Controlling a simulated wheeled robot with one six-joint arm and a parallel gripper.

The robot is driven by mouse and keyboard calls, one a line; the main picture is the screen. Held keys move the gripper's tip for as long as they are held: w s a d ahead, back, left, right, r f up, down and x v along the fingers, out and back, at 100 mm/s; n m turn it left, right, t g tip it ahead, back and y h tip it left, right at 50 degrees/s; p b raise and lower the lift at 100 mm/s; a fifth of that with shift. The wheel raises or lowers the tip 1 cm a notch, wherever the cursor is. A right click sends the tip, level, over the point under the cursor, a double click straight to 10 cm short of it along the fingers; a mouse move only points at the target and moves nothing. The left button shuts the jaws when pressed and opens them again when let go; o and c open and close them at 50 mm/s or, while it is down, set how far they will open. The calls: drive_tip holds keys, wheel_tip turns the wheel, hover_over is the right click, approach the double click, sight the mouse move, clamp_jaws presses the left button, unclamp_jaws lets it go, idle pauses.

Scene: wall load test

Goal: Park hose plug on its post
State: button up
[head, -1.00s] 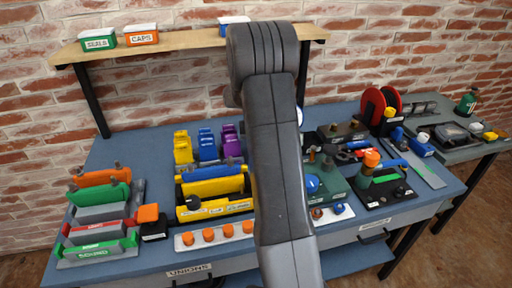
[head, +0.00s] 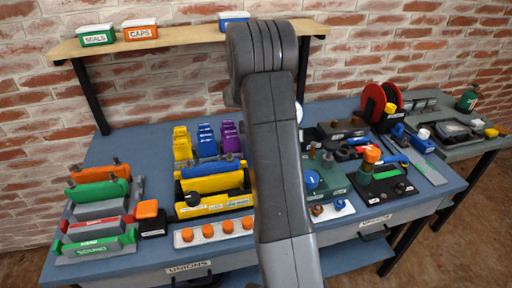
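I cannot tell for sure which item is the hose plug or its post. An orange-topped fitting (head: 371,154) stands upright on a black plate (head: 378,198) at the right of the bench, beside a green part. A blue curved piece (head: 396,158) that may be a hose lies just behind it. A red reel (head: 394,94) stands at the back right. My arm rises through the middle of the head view and hides part of the bench. My gripper is not in view, and whether it holds anything does not show.
The blue bench (head: 130,152) carries colored racks on the left and a yellow tray (head: 215,202) at the middle. A green block with a blue knob (head: 312,180) stands right of my arm. A wooden shelf (head: 185,42) with boxes hangs above; a grey side table (head: 470,148) stands right.

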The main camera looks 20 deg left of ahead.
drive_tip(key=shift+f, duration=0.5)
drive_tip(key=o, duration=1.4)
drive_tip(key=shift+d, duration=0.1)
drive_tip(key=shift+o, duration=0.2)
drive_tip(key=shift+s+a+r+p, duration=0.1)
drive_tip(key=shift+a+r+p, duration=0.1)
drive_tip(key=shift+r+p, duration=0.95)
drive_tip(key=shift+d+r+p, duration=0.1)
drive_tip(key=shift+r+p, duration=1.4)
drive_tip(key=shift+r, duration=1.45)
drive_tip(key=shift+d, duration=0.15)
